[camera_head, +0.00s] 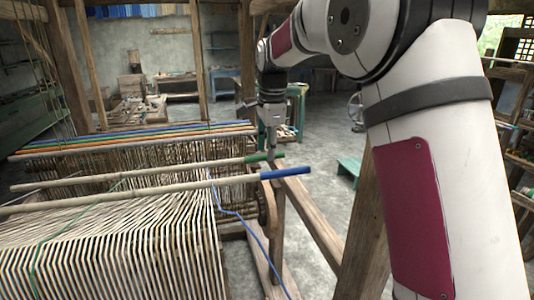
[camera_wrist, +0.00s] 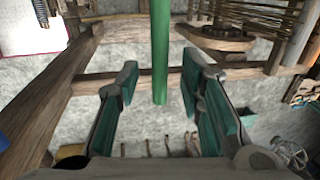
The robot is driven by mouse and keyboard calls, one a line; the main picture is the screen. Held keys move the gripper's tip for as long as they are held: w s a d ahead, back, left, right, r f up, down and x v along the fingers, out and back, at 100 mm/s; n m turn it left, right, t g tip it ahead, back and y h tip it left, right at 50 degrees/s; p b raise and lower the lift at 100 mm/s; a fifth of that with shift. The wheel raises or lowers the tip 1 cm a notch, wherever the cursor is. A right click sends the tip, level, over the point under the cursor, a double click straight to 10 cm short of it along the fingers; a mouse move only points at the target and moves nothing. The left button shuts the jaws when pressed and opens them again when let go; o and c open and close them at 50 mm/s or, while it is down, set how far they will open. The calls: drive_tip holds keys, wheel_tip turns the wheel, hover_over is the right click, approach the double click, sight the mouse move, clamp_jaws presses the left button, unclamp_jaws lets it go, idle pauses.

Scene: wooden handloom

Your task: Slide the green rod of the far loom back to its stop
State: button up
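The pale wooden rod with a green end (camera_head: 262,158) lies across the loom (camera_head: 150,215), its green end sticking out past the right side. In the wrist view the green end (camera_wrist: 160,45) comes down from the top and lies between my fingers. My gripper (camera_head: 271,150) is at this green end, pointing down. In the wrist view my gripper (camera_wrist: 158,88) is open, with a visible gap between the rod and each finger. A second rod with a blue end (camera_head: 285,172) lies nearer the camera. The rod's stop cannot be made out.
Several coloured bars (camera_head: 130,137) lie across the loom's far part. A blue cord (camera_head: 240,219) hangs off its right side. Wooden frame beams (camera_head: 312,222) stand below and right of the rod ends. A green stool (camera_head: 350,168) stands on open floor to the right.

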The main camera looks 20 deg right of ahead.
drive_tip(key=shift+w+f, duration=0.1)
drive_tip(key=shift+f, duration=0.55)
clamp_jaws()
drive_tip(key=s+r+p, duration=0.2)
drive_tip(key=s+p, duration=0.3)
drive_tip(key=s, duration=0.3)
drive_tip(key=shift+s+r, duration=0.35)
drive_tip(key=shift+r, duration=0.05)
